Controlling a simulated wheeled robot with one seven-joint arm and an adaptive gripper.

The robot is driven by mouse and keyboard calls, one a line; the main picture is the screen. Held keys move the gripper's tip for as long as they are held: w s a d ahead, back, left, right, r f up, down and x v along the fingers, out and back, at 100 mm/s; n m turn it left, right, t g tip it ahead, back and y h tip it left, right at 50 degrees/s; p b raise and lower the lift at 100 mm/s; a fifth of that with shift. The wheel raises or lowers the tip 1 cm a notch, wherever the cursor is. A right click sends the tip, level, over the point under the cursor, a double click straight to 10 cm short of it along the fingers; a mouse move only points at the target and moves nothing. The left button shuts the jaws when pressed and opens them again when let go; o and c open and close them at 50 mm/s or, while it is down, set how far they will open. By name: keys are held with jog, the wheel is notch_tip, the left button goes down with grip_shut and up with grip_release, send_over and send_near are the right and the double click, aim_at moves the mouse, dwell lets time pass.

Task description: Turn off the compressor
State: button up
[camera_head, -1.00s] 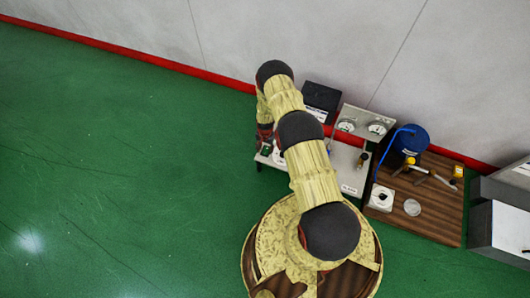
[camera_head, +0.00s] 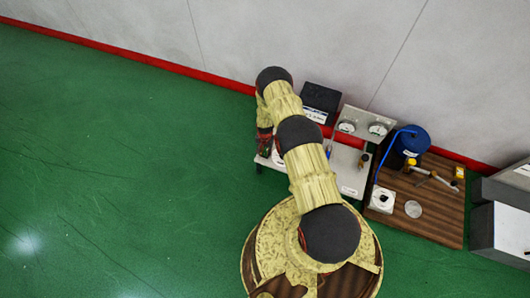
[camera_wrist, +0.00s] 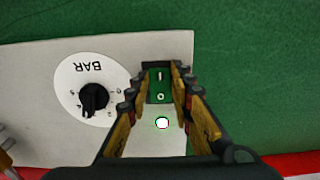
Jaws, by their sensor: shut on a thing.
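The white control panel (camera_head: 352,185) lies on a stand by the wall, partly hidden by my arm. In the wrist view the panel (camera_wrist: 30,75) carries a black knob (camera_wrist: 93,99) on a white dial marked BAR. Right of the dial is a green switch (camera_wrist: 160,87) marked with a line and a circle. My gripper (camera_wrist: 158,92) is over the switch with a finger on either side, shut on it. A small bright round spot (camera_wrist: 162,122) shows between the fingers. In the head view my gripper is mostly hidden by the arm at the panel's left end.
Two gauges (camera_head: 377,129) stand on a plate behind the panel, beside a black box (camera_head: 320,103). To the right, a wooden table (camera_head: 440,225) holds a blue container (camera_head: 412,141), a white device (camera_head: 382,200) and a clear dish (camera_head: 413,209). Open green floor lies left.

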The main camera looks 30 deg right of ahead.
grip_shut()
jog(key=shift+d+g+y, duration=0.25)
jog(key=shift+g+y, duration=0.05)
jog(key=shift+w+d+g+y, duration=0.1)
jog(key=shift+w+g+y, duration=0.1)
jog(key=shift+g+y, duration=0.55)
jog(key=o, duration=0.7)
grip_release()
jog(key=shift+r, duration=0.1)
jog(key=v, duration=1.2)
jog(key=shift+s+d, duration=0.1)
jog(key=shift+s, duration=0.05)
